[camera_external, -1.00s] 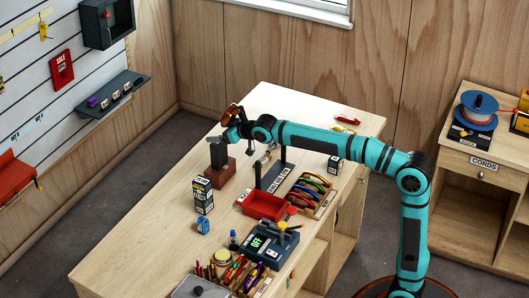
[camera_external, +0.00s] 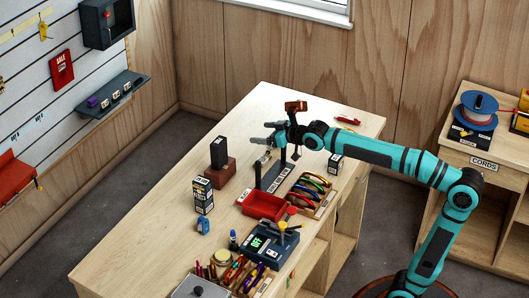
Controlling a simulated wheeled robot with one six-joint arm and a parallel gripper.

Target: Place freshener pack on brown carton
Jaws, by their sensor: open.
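A dark upright pack (camera_external: 218,152), which looks like the freshener pack, stands on top of the brown carton (camera_external: 222,174) near the left edge of the workbench. It looks upright and rests on the carton's top face. My gripper (camera_external: 263,134) is open and empty, to the right of the pack and clear of it, above the dark display stand. Its fingers point left, toward the pack. The print on the pack is not readable.
A dark labelled box (camera_external: 203,196) stands in front of the carton. The dark stand (camera_external: 272,177), a red tray (camera_external: 264,206) and a rack of coloured gear (camera_external: 312,190) lie to the right. The bench's far end is mostly clear.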

